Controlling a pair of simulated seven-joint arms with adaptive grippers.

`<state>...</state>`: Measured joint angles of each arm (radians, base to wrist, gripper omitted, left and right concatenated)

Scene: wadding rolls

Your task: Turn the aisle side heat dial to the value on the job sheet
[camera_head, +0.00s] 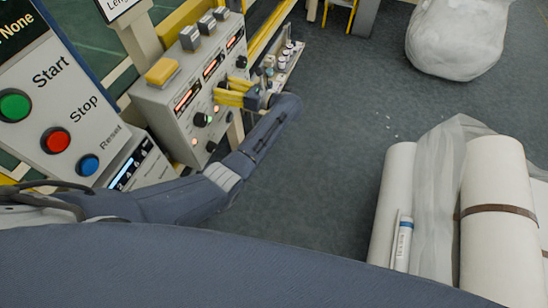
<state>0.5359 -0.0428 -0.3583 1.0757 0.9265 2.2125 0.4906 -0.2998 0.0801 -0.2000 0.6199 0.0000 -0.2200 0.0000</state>
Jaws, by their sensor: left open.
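A grey control box (165,108) with red lit displays and several black dials stands at the upper left. One black dial (201,119) is on its front face, and another dial (241,61) is farther along. I cannot tell which is the aisle side heat dial, and the dial values are too small to read. My left gripper (226,93), with yellow fingers, is open and points left at the box's front, close to the dials. I cannot tell whether it touches one. I cannot make out a job sheet. My right gripper is not in view.
A panel with Start, Stop and Reset buttons (56,140) stands at the left. A narrow shelf (287,66) with small bottles is behind my gripper. White rolls (497,220) lie at the right, and a wrapped white bundle (457,38) at the back.

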